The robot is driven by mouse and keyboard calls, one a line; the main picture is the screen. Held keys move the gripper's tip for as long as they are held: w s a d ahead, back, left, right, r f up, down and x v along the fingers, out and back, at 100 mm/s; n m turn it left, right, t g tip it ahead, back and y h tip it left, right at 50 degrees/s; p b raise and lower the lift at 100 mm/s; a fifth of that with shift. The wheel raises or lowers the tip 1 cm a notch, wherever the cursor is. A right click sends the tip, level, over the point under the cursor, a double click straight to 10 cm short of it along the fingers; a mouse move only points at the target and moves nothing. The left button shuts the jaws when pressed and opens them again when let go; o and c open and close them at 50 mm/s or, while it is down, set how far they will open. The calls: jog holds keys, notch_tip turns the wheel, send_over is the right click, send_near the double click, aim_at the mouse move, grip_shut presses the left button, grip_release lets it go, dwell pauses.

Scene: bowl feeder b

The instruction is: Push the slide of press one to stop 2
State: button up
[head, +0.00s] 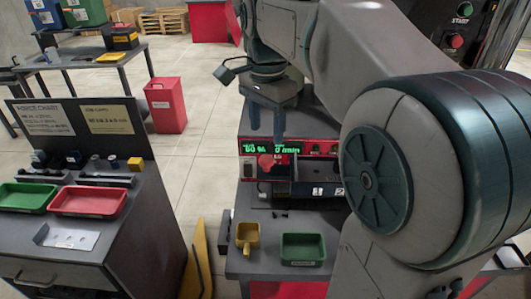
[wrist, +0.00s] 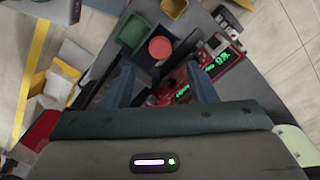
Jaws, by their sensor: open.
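A red machine with a green-lit display (head: 270,149) stands on the dark bench in the middle; I take it for press one, but I cannot read a name on it. A round red knob (head: 265,161) sits at its front left; the knob also shows in the wrist view (wrist: 160,48). Whether it belongs to the slide I cannot tell. Small white marks (head: 318,191) show at the machine's lower front; the slide's position is unclear. My gripper (head: 266,136) is open and empty, pointing down above the knob. In the wrist view the knob appears between and beyond my fingertips (wrist: 160,78).
A yellow scoop-like container (head: 248,240) and a green bin (head: 303,248) sit in front of the machine. A left bench carries a green tray (head: 25,197) and a red tray (head: 88,200). My arm hides the machine's right side.

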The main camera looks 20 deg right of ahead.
aim_at(267, 158)
notch_tip(267, 158, down, 8)
jog(key=shift+r, duration=0.25)
grip_shut()
